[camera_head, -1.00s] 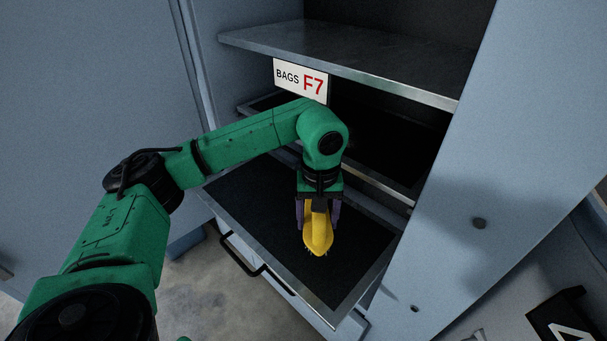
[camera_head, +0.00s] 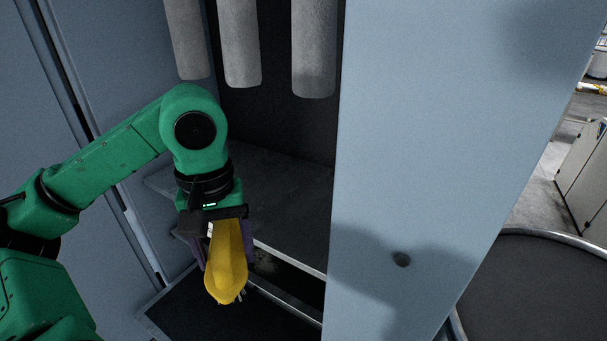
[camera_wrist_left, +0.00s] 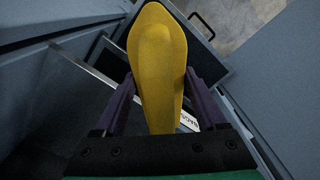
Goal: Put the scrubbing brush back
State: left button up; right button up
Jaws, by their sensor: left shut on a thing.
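The yellow scrubbing brush (camera_head: 226,268) hangs from my left gripper (camera_head: 222,252), with a few bristles showing at its lower end. The gripper is shut on the brush, one dark purple finger on each side. In the left wrist view the brush (camera_wrist_left: 158,60) lies between the two fingers (camera_wrist_left: 157,100) and hides much of what is behind it. The brush is held in front of the cabinet's shelf (camera_head: 285,205), above an open drawer (camera_head: 185,312) with a dark bottom. The drawer is partly cut off by the picture's lower edge. My right gripper is not in view.
Several grey cylinders (camera_head: 312,50) hang in the upper part of the cabinet. A wide blue-grey panel (camera_head: 430,150) stands to the right of the opening. A black handle (camera_wrist_left: 203,24) shows in the left wrist view. A round dark-topped container (camera_head: 540,290) is at the lower right.

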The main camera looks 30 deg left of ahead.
pick_arm(q)
jog(key=shift+w+r, duration=0.1)
jog(key=shift+r, duration=0.45)
jog(key=w+a, duration=0.1)
jog(key=w, duration=0.4)
jog(key=w+a, duration=0.2)
jog(key=w, duration=0.4)
jog(key=w+a, duration=0.2)
jog(key=w, duration=0.3)
jog(key=shift+w+f, duration=0.2)
jog(key=shift+w, duration=0.1)
jog(key=f, duration=0.2)
jog(key=shift+s+f, duration=0.25)
jog(key=shift+f, duration=0.15)
jog(key=shift+w+a+f, duration=0.1)
jog(key=shift+w+f, duration=0.05)
jog(key=shift+f, duration=0.2)
jog(key=shift+f, duration=0.1)
jog(key=o, duration=1.3)
jog(key=shift+c, duration=0.2)
jog(key=shift+r, duration=0.65)
notch_tip(320, 180, up, 11)
